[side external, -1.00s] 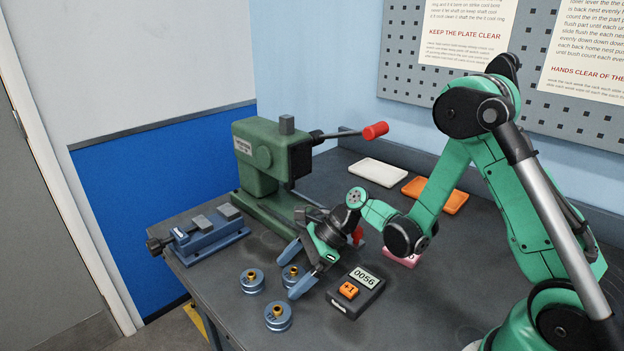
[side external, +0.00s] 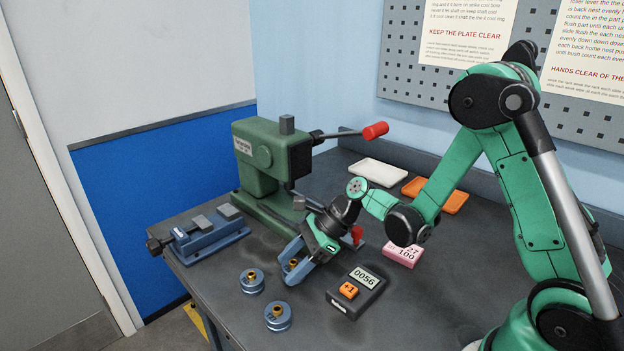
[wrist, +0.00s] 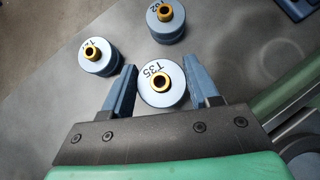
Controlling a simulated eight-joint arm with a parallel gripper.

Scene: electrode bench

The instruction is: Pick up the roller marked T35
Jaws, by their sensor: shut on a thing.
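The roller marked T35 (wrist: 163,94) is a blue-grey cylinder with a pale top and a brass hub. It sits between the two fingers of my gripper (wrist: 162,92) in the wrist view. My gripper (side external: 294,264) is shut on it; in the side view the fingers and gripper body hide most of the roller and only its brass hub (side external: 293,264) shows clearly. Two similar rollers stand apart from it: one (wrist: 166,24) at the top of the wrist view, marked with digits ending in 02, and one (wrist: 97,62) at the upper left, its marking partly readable.
A black counter box (side external: 356,293) reading 0056 stands right of my gripper. A green press (side external: 262,158) with a red-knobbed lever stands behind it. A blue vise (side external: 207,238) is at left. A pink block (side external: 402,254), a white tray (side external: 378,172) and an orange tray (side external: 447,198) lie farther back.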

